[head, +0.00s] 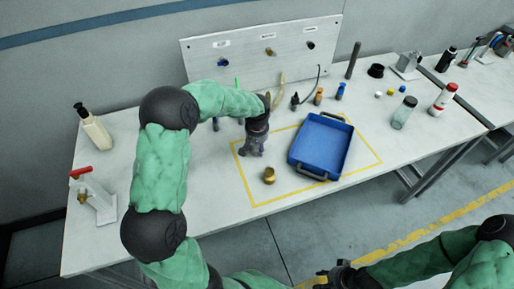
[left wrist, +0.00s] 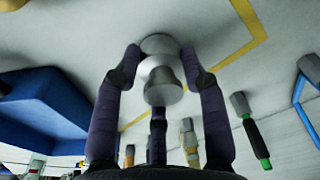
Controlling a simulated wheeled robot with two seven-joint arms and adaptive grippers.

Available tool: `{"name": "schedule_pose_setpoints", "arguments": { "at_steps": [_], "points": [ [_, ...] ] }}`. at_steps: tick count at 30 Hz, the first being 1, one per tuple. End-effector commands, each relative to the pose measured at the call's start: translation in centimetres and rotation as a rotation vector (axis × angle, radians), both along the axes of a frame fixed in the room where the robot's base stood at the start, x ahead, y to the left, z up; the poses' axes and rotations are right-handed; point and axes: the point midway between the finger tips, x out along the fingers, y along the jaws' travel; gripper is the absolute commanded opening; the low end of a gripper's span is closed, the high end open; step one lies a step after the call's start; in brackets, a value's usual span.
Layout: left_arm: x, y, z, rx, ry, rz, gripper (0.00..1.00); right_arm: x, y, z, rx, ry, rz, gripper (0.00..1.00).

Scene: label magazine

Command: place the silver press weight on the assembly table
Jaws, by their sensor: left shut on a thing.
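My left gripper (head: 252,150) is over the assembly table (head: 215,215), inside the left part of the yellow-outlined area. In the left wrist view its fingers (left wrist: 160,70) are shut around the silver press weight (left wrist: 162,82), a shiny rounded piece with a knob-like part. The gripper hides the weight in the head view. I cannot tell whether the weight touches the table top. My right gripper (head: 340,275) is low at the bottom of the head view, off the table's front edge. Its fingers are too dark and small to read.
A blue tray (head: 298,158) stands right of my left gripper. A small brass piece (head: 269,175) sits just in front of it. A pump bottle (head: 94,130) and a stand are at left. The front-left table is clear.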

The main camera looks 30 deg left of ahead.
Motion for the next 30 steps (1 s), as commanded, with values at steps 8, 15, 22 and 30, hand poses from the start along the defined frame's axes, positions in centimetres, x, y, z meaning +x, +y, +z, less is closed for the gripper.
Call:
{"name": "schedule_pose_setpoints", "arguments": {
  "at_steps": [8,15,22,30],
  "points": [
    [0.1,0.1,-0.2,0.001,-0.004,0.001,0.00,0.0,0.0,-0.1,0.000,0.000,0.000,0.36],
    [0.0,0.0,-0.6,0.001,-0.002,0.001,0.67,0.0,0.0,-0.3,0.000,0.000,0.000,0.36],
    [0.0,0.0,-0.5,0.001,-0.002,0.000,0.67,0.0,0.0,-0.3,0.000,0.000,0.000,0.36],
    [0.0,0.0,0.8,0.001,-0.005,0.001,0.67,0.0,0.0,0.3,0.000,0.000,0.000,0.36]
  ]
}}
